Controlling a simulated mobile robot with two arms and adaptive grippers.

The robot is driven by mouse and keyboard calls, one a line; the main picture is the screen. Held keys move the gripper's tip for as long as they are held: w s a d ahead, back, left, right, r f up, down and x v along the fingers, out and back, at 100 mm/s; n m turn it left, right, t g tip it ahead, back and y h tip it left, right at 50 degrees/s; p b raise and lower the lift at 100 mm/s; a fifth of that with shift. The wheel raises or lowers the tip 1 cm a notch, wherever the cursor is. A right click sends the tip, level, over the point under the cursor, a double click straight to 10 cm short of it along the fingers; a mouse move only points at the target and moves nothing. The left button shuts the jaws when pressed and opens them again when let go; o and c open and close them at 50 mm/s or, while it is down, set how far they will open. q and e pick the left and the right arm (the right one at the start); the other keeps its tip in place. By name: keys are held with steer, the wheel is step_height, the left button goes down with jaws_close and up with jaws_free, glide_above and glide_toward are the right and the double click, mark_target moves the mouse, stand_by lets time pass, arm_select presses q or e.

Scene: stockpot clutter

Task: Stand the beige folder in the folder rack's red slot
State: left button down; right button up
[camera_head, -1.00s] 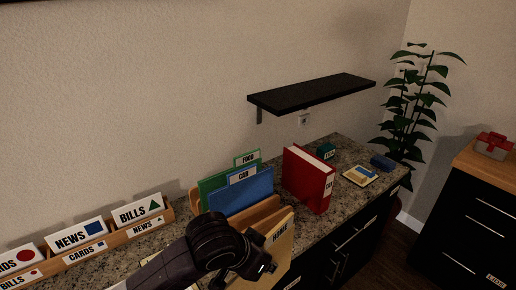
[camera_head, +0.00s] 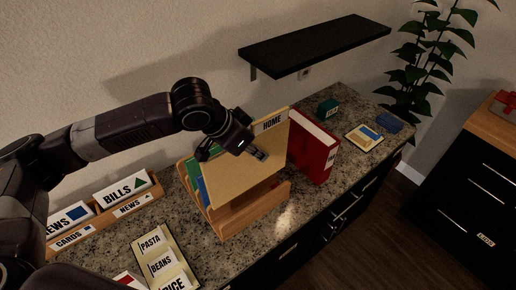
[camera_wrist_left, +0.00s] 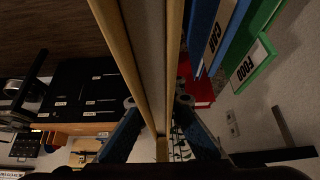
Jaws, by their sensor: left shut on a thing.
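The beige folder (camera_head: 238,172), labelled HOME, is upright in the head view. My left gripper (camera_head: 248,150) is shut on its upper edge; the left wrist view shows the fingers (camera_wrist_left: 160,137) on either side of it. The wooden folder rack (camera_head: 252,214) is below the folder, which is in front of the blue folder (camera_head: 202,191) and green folder (camera_head: 193,171). The folder's lower edge is near the rack's front walls; I cannot tell whether it is inside a slot or above it. No red slot marking shows. My right gripper is out of view.
A red binder (camera_head: 312,148) stands close to the right of the folder. A wooden card holder (camera_head: 104,220) and a tray of labelled cards (camera_head: 165,258) lie to the left. A black shelf (camera_head: 315,45) is on the wall above. Granite counter is bare at front right.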

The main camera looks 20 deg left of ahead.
mark_target(258, 178)
arm_select(q)
steer(key=f+b, duration=0.4)
steer(key=shift+w+a, duration=0.1)
steer(key=shift+w, duration=0.1)
steer(key=shift+f, duration=0.65)
step_height(258, 178, down, 3)
steer(key=shift+f+b, duration=0.15)
steer(key=shift+b, duration=0.65)
steer(key=shift+f+b, duration=0.6)
steer(key=shift+f, duration=1.05)
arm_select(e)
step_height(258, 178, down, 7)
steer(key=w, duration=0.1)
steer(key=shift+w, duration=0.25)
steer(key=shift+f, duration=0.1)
arm_select(q)
steer(key=c, duration=2)
jaws_free()
steer(key=shift+o, duration=0.2)
steer(key=shift+r, duration=0.1)
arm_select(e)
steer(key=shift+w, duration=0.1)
